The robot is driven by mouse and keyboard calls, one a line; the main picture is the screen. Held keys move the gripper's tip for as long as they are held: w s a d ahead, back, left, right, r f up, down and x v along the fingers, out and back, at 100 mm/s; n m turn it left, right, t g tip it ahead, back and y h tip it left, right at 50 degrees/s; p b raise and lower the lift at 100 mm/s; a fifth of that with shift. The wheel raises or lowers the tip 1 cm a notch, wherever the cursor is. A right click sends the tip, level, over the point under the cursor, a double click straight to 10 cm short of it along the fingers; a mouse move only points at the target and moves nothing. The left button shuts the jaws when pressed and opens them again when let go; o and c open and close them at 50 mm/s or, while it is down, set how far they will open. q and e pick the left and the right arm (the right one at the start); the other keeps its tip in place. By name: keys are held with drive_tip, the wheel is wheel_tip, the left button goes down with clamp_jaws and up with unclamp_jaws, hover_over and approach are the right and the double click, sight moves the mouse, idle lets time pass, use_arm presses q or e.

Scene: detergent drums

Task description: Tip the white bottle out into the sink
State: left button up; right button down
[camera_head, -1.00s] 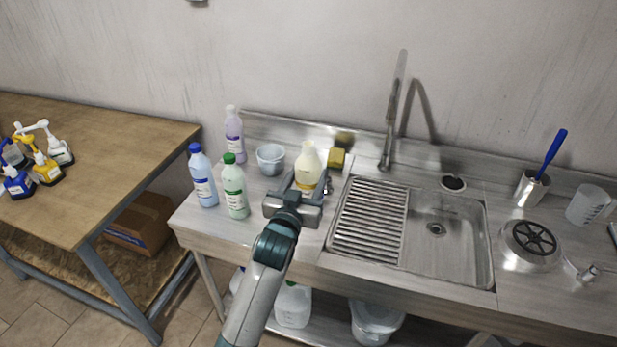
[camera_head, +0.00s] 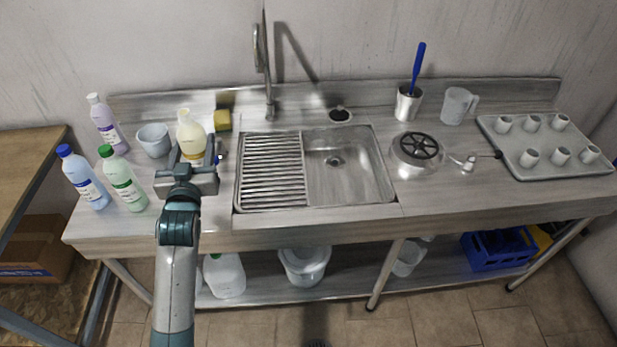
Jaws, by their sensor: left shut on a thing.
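The white bottle (camera_head: 191,133), cream-white with a yellowish label, stands upright on the left part of the counter, left of the sink. My left gripper (camera_head: 188,160) is shut around its body from the front. The gripper hides the bottle's lower part, so I cannot tell whether its base touches the counter. The steel sink (camera_head: 373,176) lies to the right, with a ribbed drainer (camera_head: 272,170) in its left half and an open basin with a drain on the right. My right gripper is not in view.
Blue-capped (camera_head: 83,178), green-capped (camera_head: 122,179) and purple (camera_head: 106,122) bottles and a clear tub (camera_head: 154,140) stand left of the white bottle. A yellow sponge (camera_head: 222,120) is behind it. The faucet (camera_head: 268,80) rises behind the sink. A round steel device (camera_head: 415,150) stands right.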

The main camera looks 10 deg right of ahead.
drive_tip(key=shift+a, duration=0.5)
